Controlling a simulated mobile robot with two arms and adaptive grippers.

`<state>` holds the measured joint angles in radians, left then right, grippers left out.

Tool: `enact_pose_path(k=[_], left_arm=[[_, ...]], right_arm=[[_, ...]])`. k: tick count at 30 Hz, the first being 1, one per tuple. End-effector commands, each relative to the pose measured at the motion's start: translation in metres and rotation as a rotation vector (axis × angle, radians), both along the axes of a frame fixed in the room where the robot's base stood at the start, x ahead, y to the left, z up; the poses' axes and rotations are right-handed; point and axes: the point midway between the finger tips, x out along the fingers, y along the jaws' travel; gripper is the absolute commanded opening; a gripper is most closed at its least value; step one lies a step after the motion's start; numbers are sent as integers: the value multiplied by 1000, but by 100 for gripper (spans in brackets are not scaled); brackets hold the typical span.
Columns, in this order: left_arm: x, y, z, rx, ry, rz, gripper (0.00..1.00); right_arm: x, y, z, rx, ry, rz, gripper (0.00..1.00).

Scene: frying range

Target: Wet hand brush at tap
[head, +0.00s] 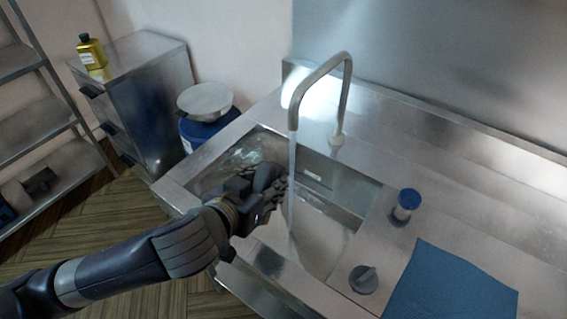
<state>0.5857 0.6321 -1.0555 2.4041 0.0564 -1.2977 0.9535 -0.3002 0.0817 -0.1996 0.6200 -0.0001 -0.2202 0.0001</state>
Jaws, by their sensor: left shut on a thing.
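The tap (342,95) is a tall bent metal spout at the back of the sink (335,213). A thin stream of water (292,190) falls from its mouth into the basin. My left gripper (272,180) is over the sink, just left of the stream, with its dark fingers close to the water. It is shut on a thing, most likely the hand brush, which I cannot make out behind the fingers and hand. Whether the brush touches the water cannot be told. My right gripper is not in view.
A blue-capped container (405,205), a dark grey knob-like item (363,279) and a blue cloth (450,287) are on the counter at right. A blue drum (205,128) with a metal lid stands behind the sink's left end. A yellow bottle (92,54) tops the drawer cabinet (146,75).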

Motion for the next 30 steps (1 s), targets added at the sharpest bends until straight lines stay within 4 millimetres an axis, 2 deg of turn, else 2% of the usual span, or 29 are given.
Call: enact_pose_path(k=[1, 4, 18, 30], left_arm=[[-4, 2, 8, -1, 1, 0, 8], [-11, 6, 15, -2, 0, 0, 8], [-37, 20, 38, 0, 0, 0, 8], [-39, 22, 37, 0, -3, 0, 8]], right_arm=[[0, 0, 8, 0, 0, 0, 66], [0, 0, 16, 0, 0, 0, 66], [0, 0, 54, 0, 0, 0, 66], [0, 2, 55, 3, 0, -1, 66]])
